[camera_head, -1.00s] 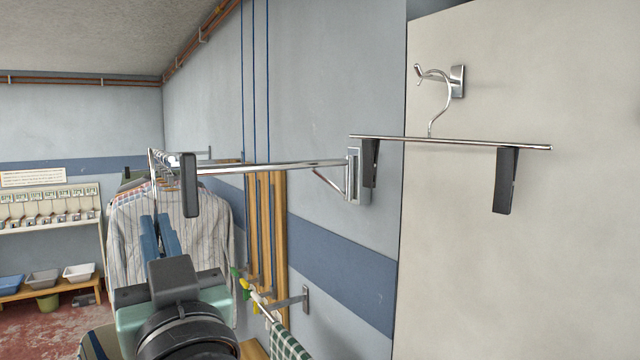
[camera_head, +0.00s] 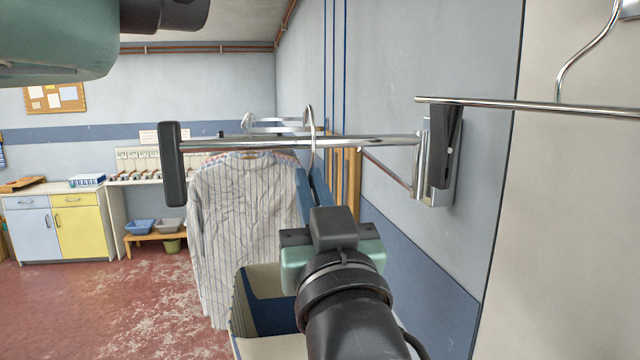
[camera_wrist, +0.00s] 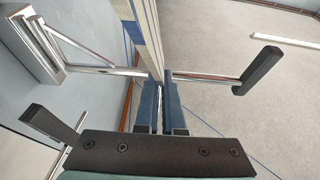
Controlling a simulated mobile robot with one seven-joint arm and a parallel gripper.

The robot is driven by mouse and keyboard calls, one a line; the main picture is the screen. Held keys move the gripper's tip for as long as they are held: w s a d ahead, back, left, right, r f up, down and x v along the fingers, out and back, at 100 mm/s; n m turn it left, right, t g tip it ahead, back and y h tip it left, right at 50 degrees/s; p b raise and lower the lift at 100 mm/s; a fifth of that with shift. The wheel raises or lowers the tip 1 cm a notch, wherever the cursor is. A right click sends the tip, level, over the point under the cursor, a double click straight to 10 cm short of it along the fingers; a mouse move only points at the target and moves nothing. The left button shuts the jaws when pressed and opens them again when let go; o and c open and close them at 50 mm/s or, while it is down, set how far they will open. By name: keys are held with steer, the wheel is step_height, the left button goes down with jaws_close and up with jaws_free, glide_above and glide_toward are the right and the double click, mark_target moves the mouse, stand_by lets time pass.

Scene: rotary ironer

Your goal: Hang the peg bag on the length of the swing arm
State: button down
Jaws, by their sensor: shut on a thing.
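The swing arm (camera_head: 250,143) is a chrome bar from a wall bracket (camera_head: 434,185) to a black end cap (camera_head: 173,165). It also crosses the wrist view (camera_wrist: 207,77). My gripper (camera_head: 314,180) is shut, its blue fingers close to the bar near mid-length. A wire hook (camera_head: 310,115) rises from the fingers and curves over above the bar. Whether it touches the bar I cannot tell. The peg bag (camera_head: 268,312), cream with blue, shows below, partly hidden by my wrist. In the wrist view the fingers (camera_wrist: 164,100) close on a thin piece.
A striped shirt (camera_head: 238,215) hangs behind the bar. A cabinet (camera_head: 60,225) stands far left. The floor at left is clear.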

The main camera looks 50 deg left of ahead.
steer(key=shift+d+f+b, duration=0.1)
steer(key=shift+b, duration=0.25)
steer(key=shift+w+a, duration=0.5)
steer(key=shift+a, duration=0.5)
steer(key=shift+w+a+f+b, duration=0.4)
steer(key=shift+a+f, duration=0.15)
steer(key=shift+a, duration=0.1)
steer(key=shift+w+a+f+b, duration=0.4)
steer(key=shift+a+f, duration=0.1)
steer(key=shift+a, duration=0.1)
steer(key=shift+s+f+b, duration=0.1)
steer(key=shift+f+b, duration=0.35)
steer(key=c, duration=0.9)
jaws_free()
steer(key=shift+c, duration=0.2)
